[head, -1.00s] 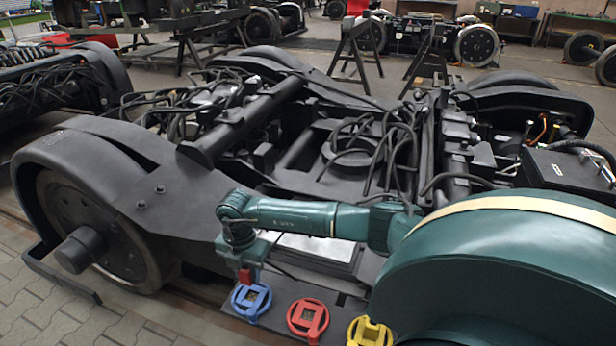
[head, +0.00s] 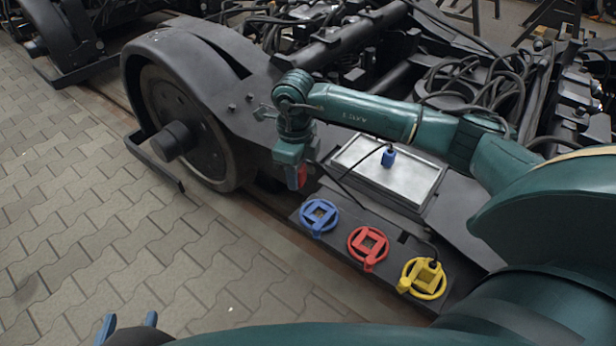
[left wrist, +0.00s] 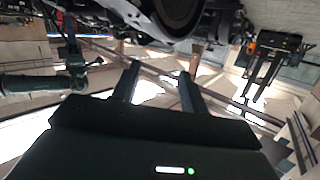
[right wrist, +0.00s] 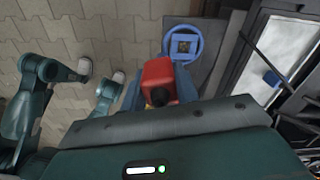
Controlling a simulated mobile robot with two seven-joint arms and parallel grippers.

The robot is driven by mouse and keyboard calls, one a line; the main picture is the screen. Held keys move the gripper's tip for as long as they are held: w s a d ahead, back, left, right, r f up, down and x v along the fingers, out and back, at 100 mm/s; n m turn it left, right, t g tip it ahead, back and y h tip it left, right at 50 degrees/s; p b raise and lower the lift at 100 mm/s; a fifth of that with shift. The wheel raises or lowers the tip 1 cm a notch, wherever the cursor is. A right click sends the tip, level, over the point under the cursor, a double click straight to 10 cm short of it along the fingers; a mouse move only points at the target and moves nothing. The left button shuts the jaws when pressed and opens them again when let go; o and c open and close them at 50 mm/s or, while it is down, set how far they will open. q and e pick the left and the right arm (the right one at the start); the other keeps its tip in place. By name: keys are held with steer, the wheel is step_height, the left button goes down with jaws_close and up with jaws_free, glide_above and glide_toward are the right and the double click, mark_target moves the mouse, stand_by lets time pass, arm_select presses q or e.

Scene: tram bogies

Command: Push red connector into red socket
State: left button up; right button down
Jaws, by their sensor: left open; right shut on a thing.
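My right gripper (head: 299,168) is shut on the red connector (head: 302,178), a small red block. It holds it in the air just behind and left of the blue socket. The red connector (right wrist: 158,82) also shows in the right wrist view between the fingertips, with the blue socket beyond it. The red socket (head: 368,246), a red ring with a square centre, lies on the dark plate between the blue and yellow sockets; its centre looks empty. My left gripper (head: 129,324) is open and empty at the bottom left, over the paving; its open fingers show in the left wrist view (left wrist: 159,75).
The blue socket (head: 319,217) looks empty. A yellow connector sits at the yellow socket (head: 424,279), with a cable. A blue connector (head: 389,157) stands on the silver tray (head: 365,185). The bogie wheel (head: 190,125) is at the left. Paving in front is clear.

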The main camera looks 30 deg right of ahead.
arm_select(q)
steer(key=shift+s+a+f+n+g, duration=0.25)
steer(key=shift+s+f+g, duration=0.05)
steer(key=shift+f, duration=0.2)
steer(key=shift+s+a+f+n+g, duration=0.2)
steer(key=shift+s+f+n+g, duration=0.1)
steer(key=shift+f, duration=0.2)
arm_select(e)
steer(key=s+a+r+n, duration=0.2)
steer(key=r+n, duration=0.3)
steer(key=n, duration=0.9)
steer(key=s+a+r+n, duration=0.2)
steer(key=s+r+n, duration=0.1)
steer(key=n, duration=1.1)
steer(key=shift+s+a+r, duration=0.3)
steer(key=shift+r, duration=0.55)
